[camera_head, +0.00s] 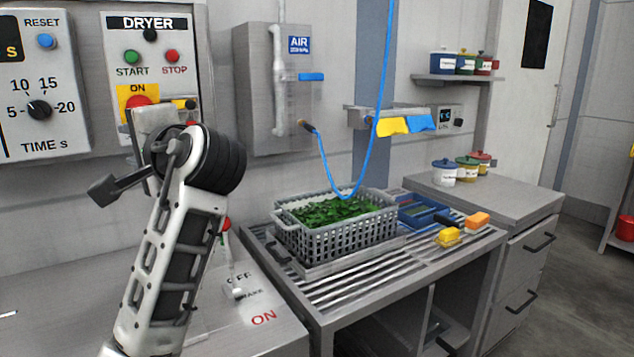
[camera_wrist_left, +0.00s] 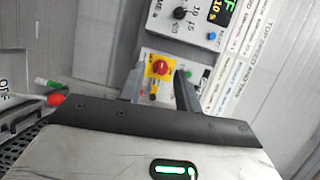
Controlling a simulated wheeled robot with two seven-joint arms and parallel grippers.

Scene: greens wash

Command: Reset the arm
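My left arm rises from the lower left in the head view, its gripper (camera_head: 160,112) up in front of the dryer panel (camera_head: 152,42). In the left wrist view the gripper's two fingers (camera_wrist_left: 159,88) stand apart, with nothing seen held between them. A red knob on a yellow plate (camera_wrist_left: 159,69) shows beyond and between the fingers. In the head view this red knob (camera_head: 138,101) is partly hidden by the gripper; I cannot tell whether they touch. My right gripper is in neither view.
A grey crate of greens (camera_head: 290,240) sits on the slatted rack, with a blue hose (camera_head: 383,90) hanging above it. A timer panel (camera_head: 40,85) is left of the dryer panel. A switch lever (camera_head: 234,288) stands on the counter beside my arm.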

